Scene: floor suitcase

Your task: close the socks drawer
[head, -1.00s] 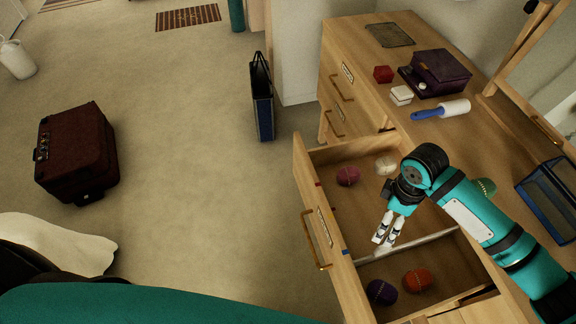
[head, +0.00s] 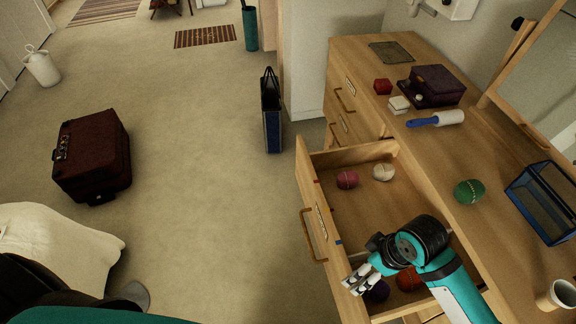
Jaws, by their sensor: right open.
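The socks drawer (head: 311,205) is pulled out of the wooden dresser, with a brass handle (head: 311,236) on its front. Inside lie a pink rolled sock ball (head: 347,180) and a white one (head: 384,172) at the far end. An orange one (head: 409,279) and a purple one (head: 378,291) lie at the near end, partly hidden by my right arm. My right gripper (head: 359,283) is open and empty, over the near end of the drawer by its front panel. I cannot tell if it touches the panel. My left gripper is not in view.
A dark red suitcase (head: 92,155) and a blue bag (head: 271,115) stand on open floor.

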